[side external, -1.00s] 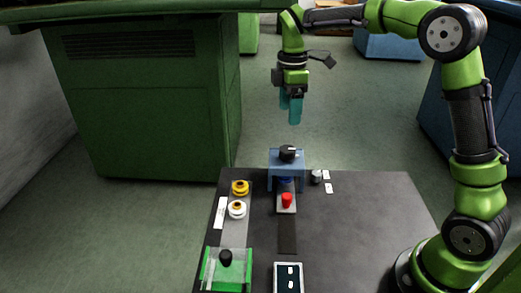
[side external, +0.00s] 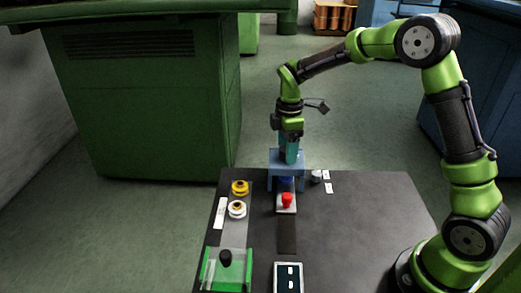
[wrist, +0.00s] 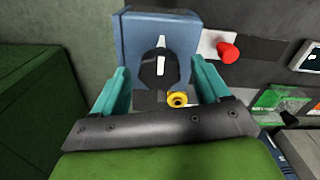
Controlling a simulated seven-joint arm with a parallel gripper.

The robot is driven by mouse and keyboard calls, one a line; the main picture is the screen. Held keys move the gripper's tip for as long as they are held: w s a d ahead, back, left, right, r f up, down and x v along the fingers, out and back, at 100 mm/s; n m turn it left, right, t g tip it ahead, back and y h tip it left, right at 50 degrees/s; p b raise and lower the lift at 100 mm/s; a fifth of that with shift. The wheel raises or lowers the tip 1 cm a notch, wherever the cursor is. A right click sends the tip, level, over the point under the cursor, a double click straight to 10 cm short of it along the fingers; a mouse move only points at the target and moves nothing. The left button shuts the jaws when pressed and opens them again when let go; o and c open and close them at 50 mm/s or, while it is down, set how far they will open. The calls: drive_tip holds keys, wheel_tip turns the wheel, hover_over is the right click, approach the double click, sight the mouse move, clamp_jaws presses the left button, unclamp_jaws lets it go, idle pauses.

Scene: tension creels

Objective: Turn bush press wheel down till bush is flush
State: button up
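The press wheel (wrist: 160,68) is a black knob with a white mark on top of the blue press (side external: 287,165). My gripper (side external: 289,158) points straight down over the press in the side view and hides the wheel there. In the wrist view its two teal fingers (wrist: 159,72) stand apart, one on each side of the wheel, with gaps showing between fingers and wheel. I cannot tell how deep the fingertips reach along it. The bush is not clearly seen. A red knob (side external: 286,200) sits on a pale plate in front of the press.
A yellow ring piece (side external: 239,187) and a white one (side external: 237,209) stand left of the press. A green fixture with a black knob (side external: 225,257) and a small screen (side external: 289,277) are near the front. A grey cylinder (side external: 316,176) stands right. The dark table's right side is clear.

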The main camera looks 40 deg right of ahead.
drive_tip(key=c, duration=1)
drive_tip(key=m, duration=0.5)
drive_tip(key=shift+r+m, duration=0.1)
drive_tip(key=shift+m, duration=0.3)
drive_tip(key=m, duration=1)
drive_tip(key=shift+d+m, duration=0.1)
drive_tip(key=shift+m, duration=0.3)
drive_tip(key=m, duration=0.5)
